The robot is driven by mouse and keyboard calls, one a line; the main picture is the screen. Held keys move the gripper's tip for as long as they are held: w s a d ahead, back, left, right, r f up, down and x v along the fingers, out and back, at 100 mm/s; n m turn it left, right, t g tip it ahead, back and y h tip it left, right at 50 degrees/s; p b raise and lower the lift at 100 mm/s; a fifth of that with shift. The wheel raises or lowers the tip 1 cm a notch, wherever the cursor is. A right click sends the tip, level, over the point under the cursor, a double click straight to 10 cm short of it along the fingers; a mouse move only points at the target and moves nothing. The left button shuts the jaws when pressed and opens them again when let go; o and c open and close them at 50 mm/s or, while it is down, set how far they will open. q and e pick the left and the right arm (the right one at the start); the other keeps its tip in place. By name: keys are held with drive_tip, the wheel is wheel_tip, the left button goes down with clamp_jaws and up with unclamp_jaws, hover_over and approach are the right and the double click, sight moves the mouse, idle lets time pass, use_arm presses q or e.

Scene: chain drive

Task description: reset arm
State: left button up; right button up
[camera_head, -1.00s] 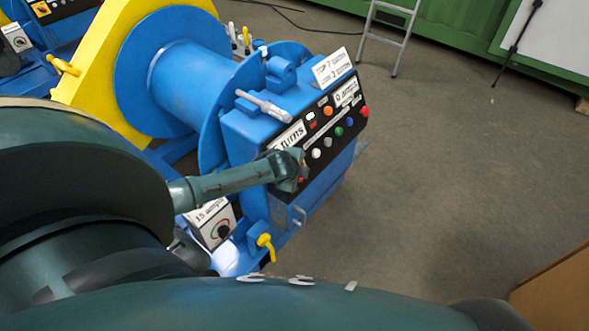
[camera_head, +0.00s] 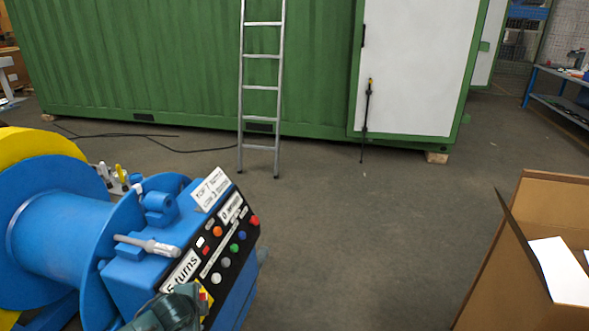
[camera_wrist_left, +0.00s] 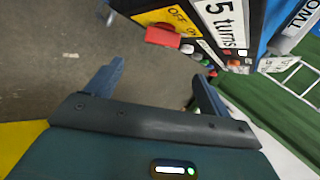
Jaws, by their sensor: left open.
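My left arm (camera_head: 172,308) shows only as a dark green piece at the bottom of the head view, in front of the control box of the blue machine (camera_head: 130,275). In the left wrist view my left gripper (camera_wrist_left: 160,76) is open, its two dark fingers apart with nothing between them. Beyond the fingers is the machine's black panel, with a red switch (camera_wrist_left: 165,36) on a yellow OFF/ON plate and a "5 turns" label (camera_wrist_left: 226,22). I cannot tell the exact gap between fingers and panel. My right gripper is in neither view.
A blue spool (camera_head: 65,235) with a yellow wheel stands at the left. A ladder (camera_head: 260,88) leans by a green container (camera_head: 170,60). A cardboard box (camera_head: 515,250) is at the right. The grey floor between machine and box is clear.

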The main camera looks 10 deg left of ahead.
use_arm(q)
drive_tip(key=s+d+r+n+g+h, duration=0.15)
drive_tip(key=s+d+n, duration=0.35)
drive_tip(key=s+d, duration=0.7)
drive_tip(key=s+r+n+g, duration=0.1)
drive_tip(key=s+r+n, duration=0.3)
drive_tip(key=s, duration=0.3)
drive_tip(key=s+r+n+g, duration=0.1)
drive_tip(key=s+r+n, duration=0.2)
drive_tip(key=s, duration=0.5)
drive_tip(key=w+d+f+t+h, duration=0.3)
drive_tip(key=w+d+f+t, duration=0.2)
drive_tip(key=f, duration=0.5)
drive_tip(key=shift+w+d+m+t, duration=0.25)
drive_tip(key=shift+w+m+t, duration=0.05)
drive_tip(key=shift+w+t, duration=0.15)
